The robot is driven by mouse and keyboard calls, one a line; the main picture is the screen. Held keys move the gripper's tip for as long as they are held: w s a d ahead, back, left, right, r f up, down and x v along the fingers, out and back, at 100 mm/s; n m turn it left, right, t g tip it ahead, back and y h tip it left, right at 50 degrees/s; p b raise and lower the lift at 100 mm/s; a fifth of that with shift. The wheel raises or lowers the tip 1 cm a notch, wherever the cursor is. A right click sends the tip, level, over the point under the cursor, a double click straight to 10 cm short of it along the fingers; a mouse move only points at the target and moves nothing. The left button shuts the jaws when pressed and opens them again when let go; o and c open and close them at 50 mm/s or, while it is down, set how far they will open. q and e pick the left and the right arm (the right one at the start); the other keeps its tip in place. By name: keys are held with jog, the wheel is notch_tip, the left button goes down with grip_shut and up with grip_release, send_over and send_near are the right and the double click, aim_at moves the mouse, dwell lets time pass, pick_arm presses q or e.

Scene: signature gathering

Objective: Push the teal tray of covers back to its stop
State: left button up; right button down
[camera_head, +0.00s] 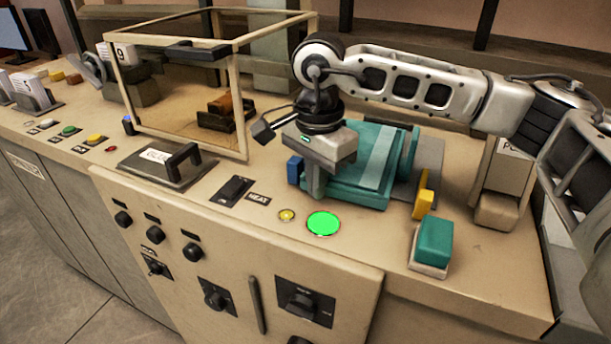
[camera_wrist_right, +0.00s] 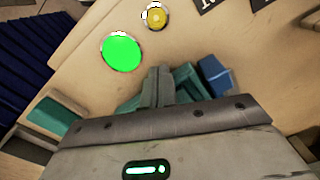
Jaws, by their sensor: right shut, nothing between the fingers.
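The teal tray (camera_head: 352,194) lies on the tan console right of centre, with a paler teal strip along its top. A grey plate shows under its right side. My right gripper (camera_head: 314,192) points down at the tray's near left corner, its fingers together and empty. Whether the fingers touch the tray I cannot tell. In the right wrist view the closed fingers (camera_wrist_right: 158,82) stand in front of the tray (camera_wrist_right: 188,80), which shows on both sides of them; the gripper body hides most of it. My left gripper is not in view.
A blue block (camera_head: 294,170) stands left of the tray, a yellow piece (camera_head: 423,204) to its right. A lit green disc (camera_head: 323,223) and a teal block (camera_head: 434,240) on a pale base are nearer. A clear framed box (camera_head: 180,95) stands to the left.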

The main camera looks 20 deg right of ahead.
aim_at(369, 181)
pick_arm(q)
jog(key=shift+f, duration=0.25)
pick_arm(e)
jog(key=shift+d, duration=0.1)
jog(key=shift+w+d, duration=0.15)
jog(key=d, duration=0.1)
jog(key=w+d+b, duration=0.1)
jog(key=d, duration=0.1)
jog(key=d+b, duration=0.1)
jog(key=d, duration=0.1)
jog(key=shift+w+d+f, duration=0.1)
jog(key=shift+w, duration=0.2)
jog(key=shift+d, duration=0.1)
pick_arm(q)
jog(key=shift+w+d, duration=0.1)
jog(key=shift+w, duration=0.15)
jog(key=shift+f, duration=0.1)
